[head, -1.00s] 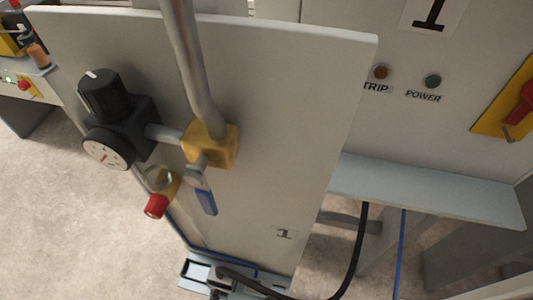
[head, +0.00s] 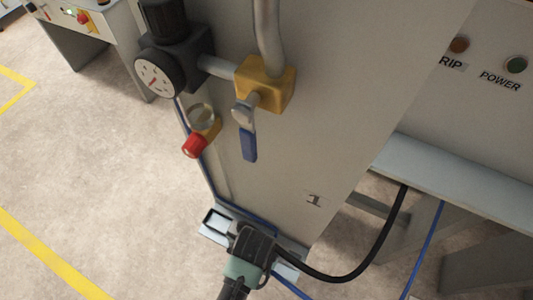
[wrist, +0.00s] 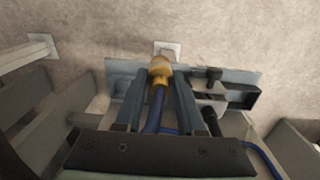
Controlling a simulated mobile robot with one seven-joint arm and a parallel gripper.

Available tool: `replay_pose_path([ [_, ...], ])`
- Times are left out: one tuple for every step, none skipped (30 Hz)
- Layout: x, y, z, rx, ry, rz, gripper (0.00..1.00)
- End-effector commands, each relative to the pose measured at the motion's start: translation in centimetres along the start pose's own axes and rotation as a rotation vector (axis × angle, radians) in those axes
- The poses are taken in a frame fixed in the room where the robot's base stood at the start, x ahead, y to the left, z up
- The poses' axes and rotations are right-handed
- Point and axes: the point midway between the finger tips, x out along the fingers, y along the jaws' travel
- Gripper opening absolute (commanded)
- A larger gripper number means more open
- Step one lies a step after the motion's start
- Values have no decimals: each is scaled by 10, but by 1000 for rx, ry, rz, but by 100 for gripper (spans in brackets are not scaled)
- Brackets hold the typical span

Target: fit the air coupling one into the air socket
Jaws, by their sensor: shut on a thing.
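In the wrist view, my gripper (wrist: 158,82) is shut on the air coupling (wrist: 160,69), a brass-coloured fitting with a blue hose below it. The coupling lies between the two dark fingers, over the pale blue holder plate (wrist: 120,72). Whether it touches the plate is unclear. In the head view, my gripper (head: 256,238) is at the holder at the panel's foot; the coupling is hidden there. A brass fitting with a silver ring (head: 201,117) and a red end hangs on the panel below the gauge; it may be the air socket. The wrist view does not show it.
The grey panel (head: 330,110) carries a black regulator with gauge (head: 158,75), a yellow valve block (head: 265,82) and a blue lever (head: 248,144). A black cable (head: 350,270) loops right of the holder. Floor on the left is open.

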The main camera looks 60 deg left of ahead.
Motion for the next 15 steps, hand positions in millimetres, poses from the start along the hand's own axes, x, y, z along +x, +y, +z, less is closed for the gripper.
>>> replay_pose_path([
  [0,0,-14,-1,5,0,0],
  [0,0,-21,-1,4,0,0],
  [0,0,-28,-1,3,0,0],
  [0,0,-34,-1,4,0,0],
  [0,0,-39,0,3,0,0],
  [0,0,-45,0,3,0,0],
  [0,0,-48,0,2,0,0],
  [0,0,-52,-1,2,0,0],
  [0,0,-55,-1,0,0,0],
  [0,0,-56,-1,0,0,0],
  [0,0,-58,-1,0,0,0],
  [0,0,-60,0,0,0,0],
  [0,0,-62,-1,0,0,0],
  [0,0,-65,-1,1,0,0],
  [0,0,-70,-1,1,0,0],
])
